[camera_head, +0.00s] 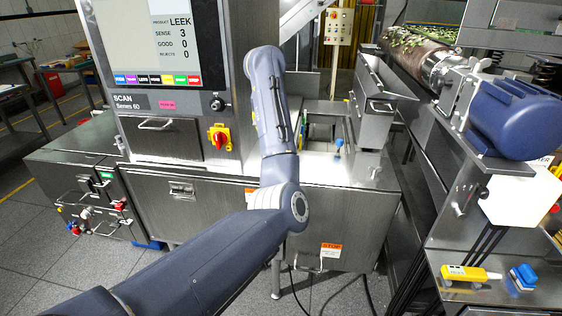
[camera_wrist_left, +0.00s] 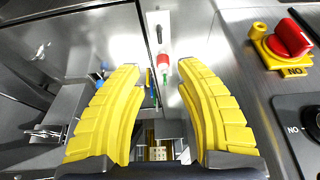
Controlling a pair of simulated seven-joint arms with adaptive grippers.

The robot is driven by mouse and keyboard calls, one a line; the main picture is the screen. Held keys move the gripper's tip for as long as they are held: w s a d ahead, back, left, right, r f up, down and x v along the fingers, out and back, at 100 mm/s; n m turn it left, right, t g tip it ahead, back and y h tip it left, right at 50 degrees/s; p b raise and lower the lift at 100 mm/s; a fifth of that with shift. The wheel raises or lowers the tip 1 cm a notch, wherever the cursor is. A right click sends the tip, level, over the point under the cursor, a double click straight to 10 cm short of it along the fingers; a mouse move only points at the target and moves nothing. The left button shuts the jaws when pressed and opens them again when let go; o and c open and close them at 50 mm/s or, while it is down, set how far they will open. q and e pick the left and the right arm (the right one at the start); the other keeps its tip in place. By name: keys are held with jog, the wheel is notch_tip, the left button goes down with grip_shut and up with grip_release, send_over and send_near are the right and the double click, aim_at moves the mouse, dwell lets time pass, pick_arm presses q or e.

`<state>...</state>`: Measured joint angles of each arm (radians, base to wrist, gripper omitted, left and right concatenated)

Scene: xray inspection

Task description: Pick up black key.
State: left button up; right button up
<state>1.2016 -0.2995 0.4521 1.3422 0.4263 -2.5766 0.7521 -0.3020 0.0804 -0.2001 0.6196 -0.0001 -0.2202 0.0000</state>
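My left gripper (camera_wrist_left: 158,70) shows in the left wrist view as two yellow ribbed fingers, spread apart with nothing held. Beyond and between the fingertips is a small red, white and green item (camera_wrist_left: 164,66) by a bright metal surface. A slim dark piece (camera_wrist_left: 159,34) stands above it in the picture; it may be the black key, but it is too small to tell. In the head view my left arm reaches up past the front of the scanner cabinet, and its gripper is hidden. My right gripper is in neither view.
The scanner panel (camera_head: 165,45) has a red switch on yellow (camera_head: 219,137), also close right of my fingers in the left wrist view (camera_wrist_left: 290,42). A steel hopper (camera_head: 378,105) stands to the right. A yellow tool (camera_head: 470,273) and a blue item (camera_head: 522,277) lie at lower right.

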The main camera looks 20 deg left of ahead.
pick_arm(q)
jog(key=x, duration=1)
jog(key=shift+f, duration=0.35)
jog(key=shift+x, duration=3)
jog(key=shift+s+f, duration=0.1)
jog(key=shift+s, duration=0.05)
jog(key=shift+d, duration=0.1)
jog(key=shift+c, duration=0.2)
grip_shut()
